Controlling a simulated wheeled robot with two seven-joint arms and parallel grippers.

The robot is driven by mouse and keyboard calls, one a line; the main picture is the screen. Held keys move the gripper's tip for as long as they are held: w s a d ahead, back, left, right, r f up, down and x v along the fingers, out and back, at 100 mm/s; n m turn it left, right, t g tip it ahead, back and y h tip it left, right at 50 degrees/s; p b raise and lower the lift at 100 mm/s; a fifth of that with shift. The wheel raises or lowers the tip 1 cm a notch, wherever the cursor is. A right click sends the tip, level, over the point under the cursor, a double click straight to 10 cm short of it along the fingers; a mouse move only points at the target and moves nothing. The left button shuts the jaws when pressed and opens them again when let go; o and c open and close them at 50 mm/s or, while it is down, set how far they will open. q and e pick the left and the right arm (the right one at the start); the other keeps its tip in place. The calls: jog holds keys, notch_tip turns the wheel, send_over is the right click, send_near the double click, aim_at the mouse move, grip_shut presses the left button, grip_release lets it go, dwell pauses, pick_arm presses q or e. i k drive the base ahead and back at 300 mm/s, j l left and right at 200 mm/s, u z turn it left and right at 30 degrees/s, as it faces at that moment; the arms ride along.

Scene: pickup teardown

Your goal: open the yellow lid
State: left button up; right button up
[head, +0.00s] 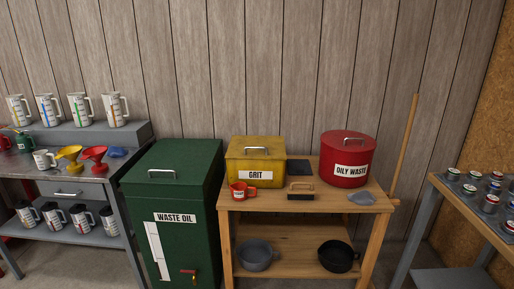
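In the head view a yellow box labelled GRIT (256,162) stands on the left part of a wooden bench. Its yellow lid (257,143) lies shut on top and carries a metal bar handle (256,150) near the front edge. A red mug (242,190) stands in front of the box's lower left corner and hides a little of it. Neither of my grippers is in the picture.
A green WASTE OIL bin (180,210) stands left of the bench. A red OILY WASTE can (347,160) stands right of the box. A brush (300,188) and blue-grey cloth (361,198) lie on the bench (320,205). A broom handle (405,140) leans behind.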

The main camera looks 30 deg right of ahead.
aim_at(240, 147)
jog(key=z, duration=0.8)
jog(key=i, duration=0.05)
